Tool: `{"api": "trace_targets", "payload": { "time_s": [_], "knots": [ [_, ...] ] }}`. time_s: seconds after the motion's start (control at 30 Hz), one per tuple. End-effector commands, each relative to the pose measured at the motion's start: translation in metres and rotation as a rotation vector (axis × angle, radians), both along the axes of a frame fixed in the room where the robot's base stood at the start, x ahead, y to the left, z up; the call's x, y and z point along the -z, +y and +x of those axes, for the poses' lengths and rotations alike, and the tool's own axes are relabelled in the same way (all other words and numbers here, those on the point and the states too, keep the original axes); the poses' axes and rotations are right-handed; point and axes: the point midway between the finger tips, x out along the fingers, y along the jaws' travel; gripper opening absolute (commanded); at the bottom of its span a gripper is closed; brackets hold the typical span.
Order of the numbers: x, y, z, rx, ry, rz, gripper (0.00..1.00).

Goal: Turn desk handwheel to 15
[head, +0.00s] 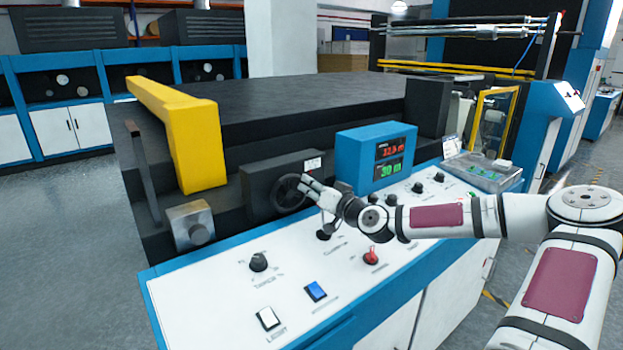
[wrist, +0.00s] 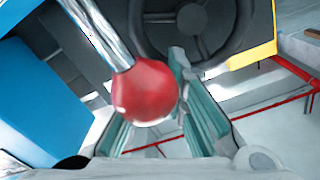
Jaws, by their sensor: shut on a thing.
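The black desk handwheel (head: 289,193) is on the front of a dark box on the desk, and its rim and spokes show in the wrist view (wrist: 200,35). My gripper (head: 306,186) is at the right side of the rim and shut on it. In the wrist view my fingers reach up to the lower rim, partly hidden behind a red ball knob (wrist: 145,92) on a chrome rod. A small white readout (head: 313,163) sits above the wheel, too small to read.
The blue display box (head: 375,157), with red and green digits, stands right of the wheel. A black knob (head: 258,262), a red knob (head: 371,256) and a blue switch (head: 316,291) are on the white panel. The chrome rod and ball are close to my fingers.

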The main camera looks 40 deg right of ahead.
Motion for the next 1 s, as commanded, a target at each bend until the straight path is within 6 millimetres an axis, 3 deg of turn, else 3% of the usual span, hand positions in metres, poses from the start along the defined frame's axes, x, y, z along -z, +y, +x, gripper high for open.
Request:
{"api": "trace_targets", "payload": {
  "time_s": [0.4,0.97,1.0],
  "knots": [
    [0.010,-0.006,0.000,0.002,0.007,0.210,0.00],
    [0.012,-0.007,0.000,0.004,0.007,0.244,0.00],
    [0.012,-0.007,0.000,0.004,0.007,0.244,0.15]
  ]
}}
